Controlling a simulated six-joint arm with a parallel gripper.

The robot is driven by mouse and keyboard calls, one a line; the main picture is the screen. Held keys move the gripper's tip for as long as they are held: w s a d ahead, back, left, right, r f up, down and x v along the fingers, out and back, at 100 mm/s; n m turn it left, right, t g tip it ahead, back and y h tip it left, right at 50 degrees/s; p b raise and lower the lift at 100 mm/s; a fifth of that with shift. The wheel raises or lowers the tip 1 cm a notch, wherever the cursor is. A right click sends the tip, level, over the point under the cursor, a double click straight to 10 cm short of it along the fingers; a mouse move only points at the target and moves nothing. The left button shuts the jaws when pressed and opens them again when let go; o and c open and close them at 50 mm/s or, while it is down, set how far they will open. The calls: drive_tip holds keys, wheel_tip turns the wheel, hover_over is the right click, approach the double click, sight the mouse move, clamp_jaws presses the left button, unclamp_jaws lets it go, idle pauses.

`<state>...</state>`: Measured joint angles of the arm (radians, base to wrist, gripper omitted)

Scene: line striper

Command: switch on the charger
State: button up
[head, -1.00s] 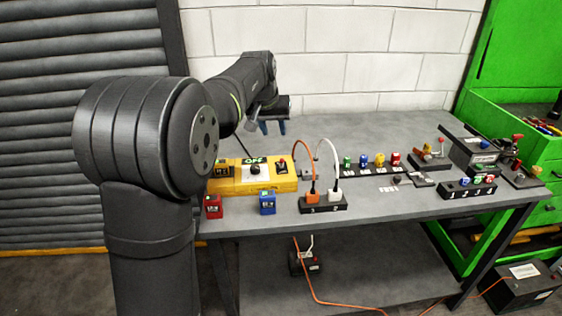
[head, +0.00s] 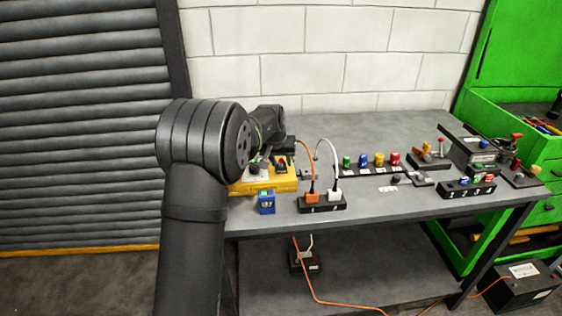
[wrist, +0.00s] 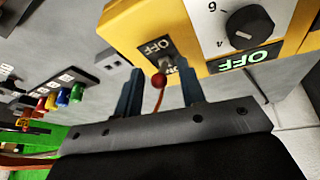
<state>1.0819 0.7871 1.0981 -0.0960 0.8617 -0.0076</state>
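The charger is a yellow box (head: 284,185) at the left of the bench, partly hidden by my arm in the head view. In the wrist view, its yellow body (wrist: 128,22) fills the top. It shows a black dial (wrist: 249,27), a green-lit OFF display (wrist: 250,60) and a toggle switch with a red ball tip (wrist: 158,81) on a black plate. The word OFF shows on that plate; the other label is mostly hidden. My gripper (wrist: 161,76) is open, with one blue finger on either side of the toggle. I cannot tell whether either finger touches it.
A socket strip with orange and white plugs (head: 323,203) stands right of the charger. A blue block (head: 266,201) is at the front edge. Several coloured terminals (head: 378,159) and a lever switch (head: 425,160) lie further right. The bench's back middle is clear.

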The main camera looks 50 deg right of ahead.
drive_tip(key=shift+d+f, duration=0.15)
drive_tip(key=shift+f, duration=0.1)
clamp_jaws()
drive_tip(key=shift+w, duration=0.1)
drive_tip(key=shift+w+d+r+g+y, duration=0.1)
drive_tip(key=shift+w+d+g+y, duration=0.15)
drive_tip(key=shift+g+y, duration=0.4)
drive_tip(key=shift+w+d+g+y, duration=0.2)
drive_tip(key=shift+w+g+y, duration=0.05)
drive_tip(key=shift+g+y, duration=0.4)
drive_tip(key=shift+w+d+n+g+y, duration=0.25)
drive_tip(key=shift+n+g+y, duration=0.05)
drive_tip(key=shift+g+y, duration=0.5)
drive_tip(key=shift+w+d+g+y, duration=0.1)
drive_tip(key=shift+w+g+y, duration=0.05)
drive_tip(key=shift+g+y, duration=0.35)
